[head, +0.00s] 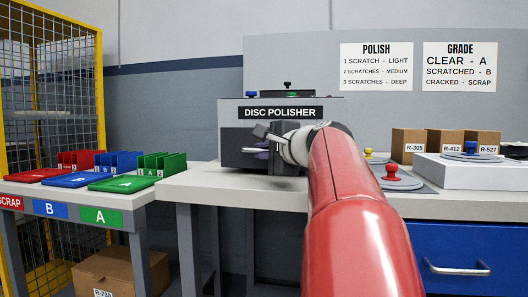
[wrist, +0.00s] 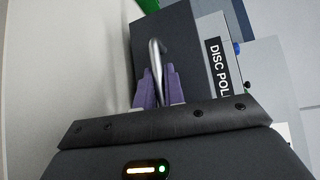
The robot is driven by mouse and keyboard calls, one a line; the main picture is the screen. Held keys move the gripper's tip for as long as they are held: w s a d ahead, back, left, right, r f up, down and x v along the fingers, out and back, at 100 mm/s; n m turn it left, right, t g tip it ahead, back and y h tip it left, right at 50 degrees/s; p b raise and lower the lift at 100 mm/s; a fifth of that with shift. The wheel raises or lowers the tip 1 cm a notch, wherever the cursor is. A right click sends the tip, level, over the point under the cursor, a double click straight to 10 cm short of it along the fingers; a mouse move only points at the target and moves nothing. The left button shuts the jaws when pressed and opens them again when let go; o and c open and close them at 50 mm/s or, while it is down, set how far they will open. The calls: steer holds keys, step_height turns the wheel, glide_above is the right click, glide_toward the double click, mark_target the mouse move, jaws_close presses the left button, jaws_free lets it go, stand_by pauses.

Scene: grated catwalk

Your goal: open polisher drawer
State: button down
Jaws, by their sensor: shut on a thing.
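The disc polisher (head: 232,115) is a grey box labelled "DISC POLISHER" on the light workbench, with a dark lower front. In the wrist view its dark front (wrist: 178,35) fills the upper middle, beside the label. A curved silver handle (wrist: 155,52) stands out from that front. My gripper (wrist: 158,88) has its purple fingers closed around the handle. In the head view my gripper (head: 263,148) is at the polisher's lower front, and my red arm hides part of it. I cannot tell how far the drawer is out.
Red, blue and green trays (head: 124,183) and small racks stand on the left table. On the right are several brown boxes (head: 408,143), a grey disc with a red knob (head: 392,176) and a blue bench drawer (head: 465,262). Yellow mesh fencing (head: 52,75) is far left.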

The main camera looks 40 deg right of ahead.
steer(key=c, duration=1.5)
jaws_free()
steer(key=s, duration=0.5)
steer(key=s+r, duration=0.1)
steer(key=s, duration=0.1)
steer(key=shift+s+a, duration=0.25)
steer(key=shift+s, duration=0.1)
